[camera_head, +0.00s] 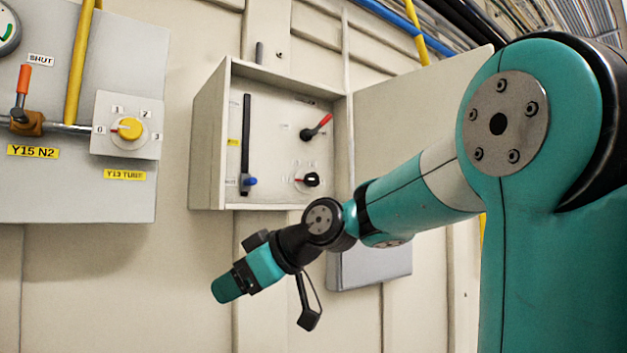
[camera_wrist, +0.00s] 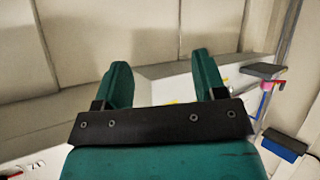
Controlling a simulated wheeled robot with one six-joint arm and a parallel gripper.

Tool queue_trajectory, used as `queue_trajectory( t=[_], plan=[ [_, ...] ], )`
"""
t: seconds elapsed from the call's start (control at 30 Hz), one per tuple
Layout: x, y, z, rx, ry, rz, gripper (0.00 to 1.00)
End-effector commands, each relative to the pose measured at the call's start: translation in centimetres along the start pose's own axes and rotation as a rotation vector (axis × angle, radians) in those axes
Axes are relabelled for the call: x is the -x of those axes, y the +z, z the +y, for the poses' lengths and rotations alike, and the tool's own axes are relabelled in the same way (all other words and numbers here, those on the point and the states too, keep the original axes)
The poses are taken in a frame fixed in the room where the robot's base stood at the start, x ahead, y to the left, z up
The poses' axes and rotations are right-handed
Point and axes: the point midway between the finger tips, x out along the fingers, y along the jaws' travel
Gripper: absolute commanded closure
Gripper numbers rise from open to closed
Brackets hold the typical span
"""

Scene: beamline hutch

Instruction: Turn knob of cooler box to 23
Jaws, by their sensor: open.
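An open white wall box (camera_head: 212,145) stands in the middle of the head view, its door swung to the right. Low inside it is a small black knob (camera_head: 312,180) on a round dial; a red mark shows at its left, and the numbers are too small to read. No cooler label is legible. My gripper (camera_head: 228,288) is below and left of the box, apart from the knob. In the wrist view my gripper (camera_wrist: 160,62) has its two teal fingers spread with nothing between them. I cannot pick out the black knob there.
The box also holds a red-handled lever (camera_head: 318,127) and a black vertical slider with a blue end (camera_head: 250,181). Left is a grey panel (camera_head: 40,185) with a yellow knob (camera_head: 130,129) and an orange-handled valve (camera_head: 23,80). A grey box (camera_head: 370,269) is below the open door.

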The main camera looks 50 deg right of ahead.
Motion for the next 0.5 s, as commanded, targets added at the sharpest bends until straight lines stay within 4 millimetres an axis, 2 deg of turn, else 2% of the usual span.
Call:
queue_trajectory(
  t=[0.03, 0.1, 0.2, 0.3, 0.4, 0.5],
  plan=[
    [2.3, -1.1, 3.9, 0.030, 0.101, 0.050, 0.36],
    [5.7, -2.4, 8.3, 0.099, 0.231, 0.113, 0.36],
    [11.2, -3.7, 13.4, 0.205, 0.410, 0.170, 0.36],
    [16.2, -4.4, 16.7, 0.304, 0.559, 0.195, 0.36],
    [20.0, -4.8, 18.5, 0.379, 0.661, 0.199, 0.36],
    [22.1, -5.0, 19.3, 0.423, 0.718, 0.197, 0.36]
  ],
)
